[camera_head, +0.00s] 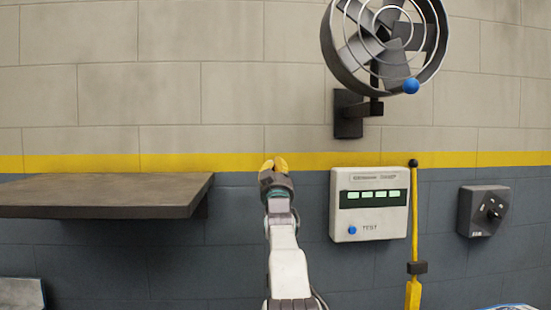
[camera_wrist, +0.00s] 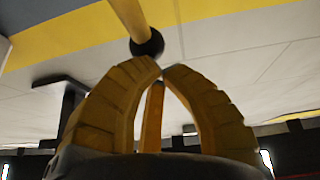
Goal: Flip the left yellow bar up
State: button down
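A yellow bar with a black ball at its end (camera_wrist: 147,42) shows in the wrist view, just beyond my fingertips, running out of the top of the picture. In the head view no bar shows at my gripper (camera_head: 273,166); my arm may hide it. My gripper (camera_wrist: 162,66) has its yellow fingers curved together, the tips almost meeting. A thin yellow piece shows between the fingers; I cannot tell what it is. The ball is outside the fingers; I cannot tell if they touch. Another upright yellow bar (camera_head: 414,215) with a black ball stands farther right in the head view.
A white TEST box (camera_head: 369,236) with green lights and a blue button is right of my arm. A caged fan (camera_head: 345,70) is above it. A grey knob box (camera_head: 472,212) is far right. A shelf (camera_head: 100,190) juts out at left.

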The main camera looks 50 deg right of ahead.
jog(key=shift+w+d+r+y+p, duration=0.2)
jog(key=shift+w+d+p, duration=0.3)
jog(key=shift+p, duration=0.6)
jog(key=shift+w+d+r+y+p, duration=0.15)
jog(key=shift+w+d+p, duration=0.35)
jog(key=shift+p, duration=0.55)
jog(key=shift+w+d+f+g+p, duration=0.25)
jog(key=shift+w+p, duration=0.2)
jog(key=shift+p, duration=0.6)
jog(key=shift+y, duration=0.25)
jog(key=shift+w, duration=0.1)
